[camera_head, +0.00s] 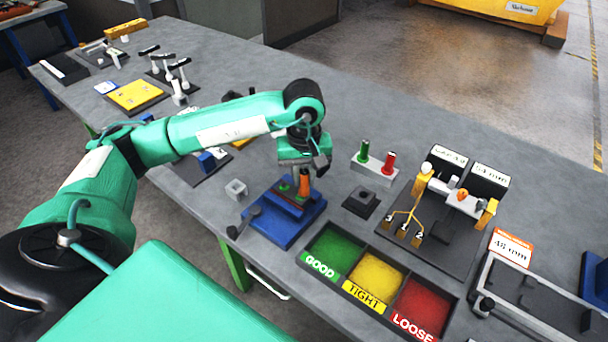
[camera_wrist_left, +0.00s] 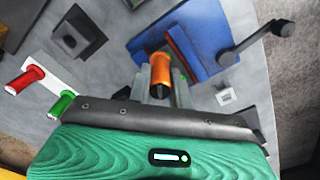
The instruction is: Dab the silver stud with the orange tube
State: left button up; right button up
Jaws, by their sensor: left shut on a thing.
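My left gripper (camera_head: 304,172) is shut on the orange tube (camera_head: 305,184), which hangs below the fingers over the blue vise (camera_head: 284,232). In the left wrist view the orange tube (camera_wrist_left: 160,68) sits between the two fingers of the left gripper (camera_wrist_left: 160,88), with the blue vise (camera_wrist_left: 196,52) just beyond it. I cannot tell from these views whether the tube touches anything below. I cannot make out the silver stud for certain; the gripper and tube cover part of the vise. My right gripper is not in view.
A pale rack (camera_head: 374,173) holds a green tube (camera_head: 364,150) and a red tube (camera_head: 389,163). A dark square block (camera_head: 361,202) and a small pale block (camera_head: 236,189) flank the vise. The vise's crank (camera_head: 243,223) sticks out left. The GOOD, TIGHT and LOOSE tray (camera_head: 344,288) lies in front.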

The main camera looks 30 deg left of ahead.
pick_arm(q)
jog(key=shift+s+f+b, duration=0.1)
jog(key=shift+b, duration=0.2)
dwell(1.3)
dwell(0.3)
jog(key=shift+r, duration=0.65)
jog(key=shift+r+p, duration=0.9)
jog(key=shift+r, duration=1.55)
